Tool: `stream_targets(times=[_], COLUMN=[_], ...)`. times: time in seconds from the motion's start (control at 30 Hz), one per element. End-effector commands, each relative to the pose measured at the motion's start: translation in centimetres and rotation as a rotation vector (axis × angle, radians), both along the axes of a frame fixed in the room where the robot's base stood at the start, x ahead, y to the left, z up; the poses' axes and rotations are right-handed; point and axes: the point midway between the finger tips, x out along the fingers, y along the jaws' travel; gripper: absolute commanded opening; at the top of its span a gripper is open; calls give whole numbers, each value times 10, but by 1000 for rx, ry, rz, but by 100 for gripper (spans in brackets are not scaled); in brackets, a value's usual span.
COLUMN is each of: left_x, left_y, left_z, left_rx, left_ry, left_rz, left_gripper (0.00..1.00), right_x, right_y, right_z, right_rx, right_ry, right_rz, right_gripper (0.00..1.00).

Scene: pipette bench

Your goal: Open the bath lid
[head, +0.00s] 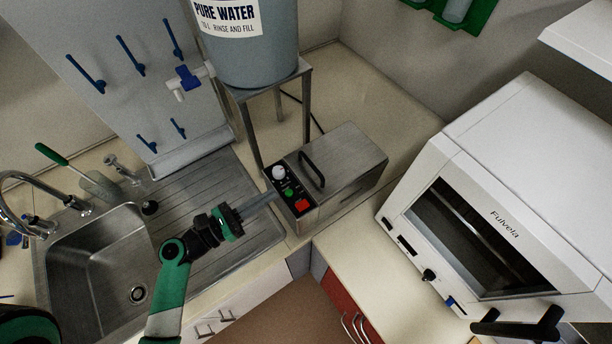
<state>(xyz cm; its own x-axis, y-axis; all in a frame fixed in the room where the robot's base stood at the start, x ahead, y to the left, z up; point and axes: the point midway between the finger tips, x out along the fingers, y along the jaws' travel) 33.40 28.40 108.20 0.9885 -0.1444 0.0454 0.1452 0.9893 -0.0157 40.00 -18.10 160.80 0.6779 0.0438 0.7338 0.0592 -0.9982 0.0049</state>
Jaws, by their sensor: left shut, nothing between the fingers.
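The bath (352,182) is a grey metal box on the counter, with its control panel facing the front left. Its flat metal lid (345,150) looks closed, with a black bar handle (312,170) on top. The panel carries a pale knob (279,172), a green button (288,191) and a red button (302,205). My left gripper (270,197) is shut and empty, its fingertips close to the left edge of the panel, below and left of the handle. I cannot tell whether they touch the bath. My right gripper is not in view.
The stand (252,133) of the water tank (258,62) rises close behind and left of the bath. A white cabinet (470,150) stands to the right. The sink (100,262) lies left. Counter behind the bath (370,95) is clear. A dark object (520,328) at bottom right is unclear.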

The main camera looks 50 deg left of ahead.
Motion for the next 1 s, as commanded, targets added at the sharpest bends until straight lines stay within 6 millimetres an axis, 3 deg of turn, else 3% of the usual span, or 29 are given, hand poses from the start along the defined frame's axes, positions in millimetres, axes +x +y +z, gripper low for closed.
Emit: stream_targets(times=[0.27,0.7,1.0], left_x=[12,88,100], left_y=[0,-11,-13], left_z=[2,6,7], left_rx=[5,7,6], left_ry=[-2,-4,-3], left_rz=[-2,-1,2], left_gripper=[0,0,0], right_x=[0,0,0], right_y=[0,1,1], right_z=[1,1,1], right_rx=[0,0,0], right_ry=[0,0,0], right_rz=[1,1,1], right_gripper=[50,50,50])
